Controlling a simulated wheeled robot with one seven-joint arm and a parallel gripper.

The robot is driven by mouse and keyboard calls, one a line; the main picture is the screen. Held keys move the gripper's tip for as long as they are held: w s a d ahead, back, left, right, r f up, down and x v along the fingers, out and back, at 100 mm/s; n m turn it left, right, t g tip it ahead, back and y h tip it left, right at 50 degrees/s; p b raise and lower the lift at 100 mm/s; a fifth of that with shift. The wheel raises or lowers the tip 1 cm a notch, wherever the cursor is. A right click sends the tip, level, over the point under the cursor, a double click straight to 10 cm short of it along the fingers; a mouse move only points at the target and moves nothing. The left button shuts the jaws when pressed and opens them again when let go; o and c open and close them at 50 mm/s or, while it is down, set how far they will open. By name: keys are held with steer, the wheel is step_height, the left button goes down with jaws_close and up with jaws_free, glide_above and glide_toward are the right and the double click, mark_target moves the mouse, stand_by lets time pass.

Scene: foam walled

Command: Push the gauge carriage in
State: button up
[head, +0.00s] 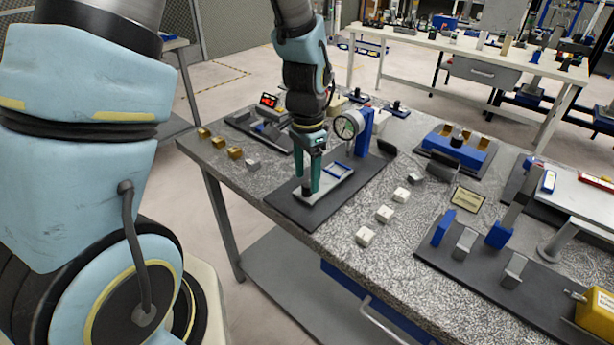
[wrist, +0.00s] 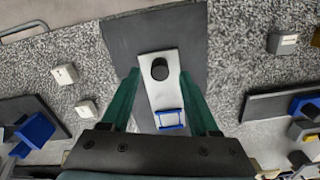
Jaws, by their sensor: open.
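The gauge carriage (head: 333,177) is a silver plate with a blue-edged frame on a dark base plate (head: 325,209), below a round dial gauge (head: 348,124) on a blue post (head: 364,132). In the wrist view the carriage (wrist: 163,97) points away from me, with an upright black knob (wrist: 160,69) near its far end and the blue frame (wrist: 170,118) near my palm. My gripper (head: 310,186) is open above the carriage, green fingers pointing down. In the wrist view its fingertips (wrist: 160,74) appear either side of the knob; contact cannot be told. In the head view the fingers hide the knob.
White blocks (head: 384,214) lie on the speckled bench to the right, and brass blocks (head: 219,142) to the left. A blue fixture (head: 458,149) and a dark plate with blue posts (head: 499,234) stand further right. Bare bench surrounds the base plate's front.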

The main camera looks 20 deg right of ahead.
steer(key=shift+f, duration=0.95)
jaws_close()
stand_by(0.8)
